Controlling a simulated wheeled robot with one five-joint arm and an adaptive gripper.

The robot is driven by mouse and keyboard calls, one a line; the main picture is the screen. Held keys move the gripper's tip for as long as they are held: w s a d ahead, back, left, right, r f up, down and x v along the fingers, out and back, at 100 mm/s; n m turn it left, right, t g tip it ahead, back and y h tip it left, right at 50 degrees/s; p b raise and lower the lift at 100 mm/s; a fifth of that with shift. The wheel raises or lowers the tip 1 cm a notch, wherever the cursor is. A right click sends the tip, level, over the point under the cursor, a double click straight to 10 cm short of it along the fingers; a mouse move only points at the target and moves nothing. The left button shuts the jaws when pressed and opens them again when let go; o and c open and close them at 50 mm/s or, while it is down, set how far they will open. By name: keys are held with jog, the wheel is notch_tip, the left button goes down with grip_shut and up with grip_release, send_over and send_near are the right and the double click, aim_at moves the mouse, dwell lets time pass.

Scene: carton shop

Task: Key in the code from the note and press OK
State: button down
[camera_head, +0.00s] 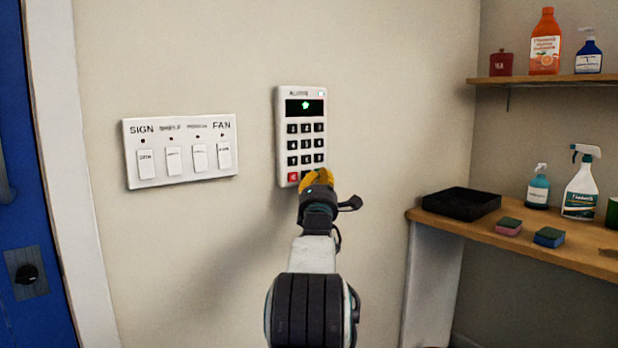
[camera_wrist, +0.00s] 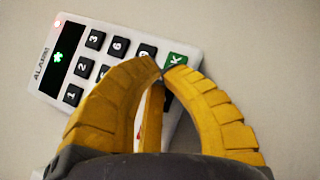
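The white alarm keypad (camera_head: 302,110) is on the wall, with a dark display (camera_head: 304,106) showing a small green mark. In the wrist view the keypad (camera_wrist: 115,35) appears tilted, with the number keys 3 and 6 readable and the green OK key (camera_wrist: 177,61) partly visible. My gripper (camera_head: 318,175) is in front of the keypad's lower right part. In the wrist view my gripper (camera_wrist: 162,70) has its yellow fingertips together at the edge of the OK key. I cannot tell whether they touch it. The fingers hide several lower keys. No note is in view.
A switch panel (camera_head: 182,151) labelled SIGN and FAN at its ends is left of the keypad. A blue door (camera_head: 25,180) is at far left. At right, a wooden counter (camera_head: 480,235) holds a black tray (camera_head: 461,204), sponges and bottles, below a shelf (camera_head: 545,80).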

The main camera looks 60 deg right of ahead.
jog(key=shift+w+d+b, duration=0.3)
jog(key=shift+w+b, duration=0.45)
dwell(1.0)
jog(key=shift+s+a+f+b, duration=0.2)
jog(key=shift+s+b, duration=0.15)
jog(key=shift+b, duration=0.45)
jog(key=shift+s+a+r+b, duration=0.15)
jog(key=shift+s+a+b, duration=0.15)
jog(key=shift+b, duration=0.3)
jog(key=c, duration=2)
grip_release()
